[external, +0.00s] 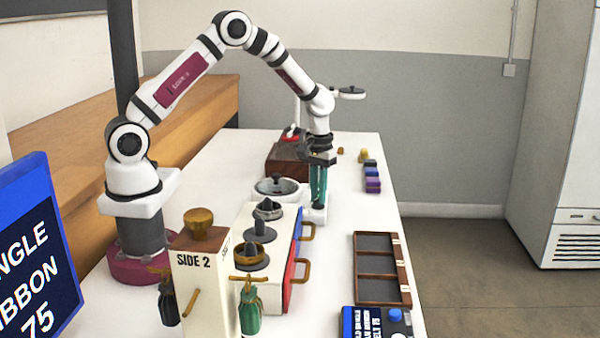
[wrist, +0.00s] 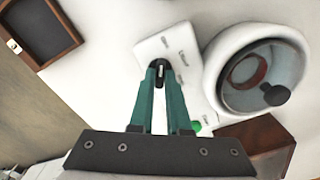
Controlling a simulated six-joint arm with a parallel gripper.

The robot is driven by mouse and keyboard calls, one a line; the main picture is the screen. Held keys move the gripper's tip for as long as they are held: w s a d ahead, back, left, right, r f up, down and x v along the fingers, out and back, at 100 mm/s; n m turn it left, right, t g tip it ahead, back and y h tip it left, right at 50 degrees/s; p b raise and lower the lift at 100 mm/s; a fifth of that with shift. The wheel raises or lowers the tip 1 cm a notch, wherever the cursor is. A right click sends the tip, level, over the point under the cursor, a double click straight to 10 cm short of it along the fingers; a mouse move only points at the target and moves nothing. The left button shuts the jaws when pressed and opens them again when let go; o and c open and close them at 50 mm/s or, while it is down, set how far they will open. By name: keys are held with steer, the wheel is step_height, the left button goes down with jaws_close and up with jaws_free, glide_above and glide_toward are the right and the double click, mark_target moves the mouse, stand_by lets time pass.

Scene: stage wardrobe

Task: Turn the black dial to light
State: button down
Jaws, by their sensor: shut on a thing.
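The black dial (wrist: 159,72) sits on a white panel (wrist: 150,48) in the wrist view. A pale mark shows on the dial's top. Small labels are printed around it, too blurred to read. A green button (wrist: 195,126) is at the panel's lower end. My gripper (wrist: 161,68) has teal fingers shut on the dial, one on each side. In the external view my gripper (external: 318,200) points straight down at the panel (external: 314,215), and its fingers hide the dial there.
A white pot with a glass lid (wrist: 262,72) stands right beside the panel. A cream cabinet (external: 265,285) with handles is in front. A wooden compartment tray (external: 378,281) lies to the right. A brown box (external: 285,163) and coloured blocks (external: 372,180) are further back.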

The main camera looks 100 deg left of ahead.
steer(key=shift+m, duration=0.3)
steer(key=m, duration=1.1)
stand_by(0.5)
steer(key=c, duration=0.9)
jaws_free()
steer(key=shift+r, duration=0.1)
